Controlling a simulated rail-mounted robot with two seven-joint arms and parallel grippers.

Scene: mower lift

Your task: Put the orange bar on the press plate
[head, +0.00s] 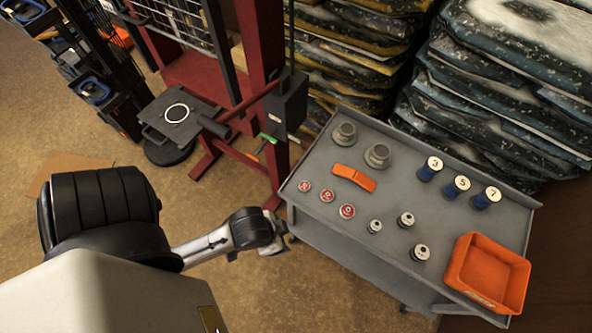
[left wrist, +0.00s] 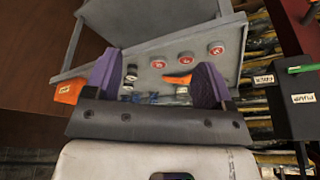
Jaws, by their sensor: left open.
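The orange bar (head: 354,178) lies flat on the grey cart top, between two grey cylinders and a row of red-capped pieces. In the left wrist view the orange bar (left wrist: 178,79) is partly hidden behind the right-hand finger. The press plate (head: 157,132) is a dark plate with a white ring on it, at the red press frame on the left. My left gripper (left wrist: 157,82) is open, with its two purple fingers apart and nothing between them. In the head view my left arm ends beside the cart's left edge, away from the bar. My right gripper is not in view.
The cart (head: 320,243) also carries blue cylinders with numbered tops (head: 455,188), small dark-and-silver pieces (head: 406,219) and an orange bin (head: 460,262). Stacked slabs (head: 490,110) are behind.

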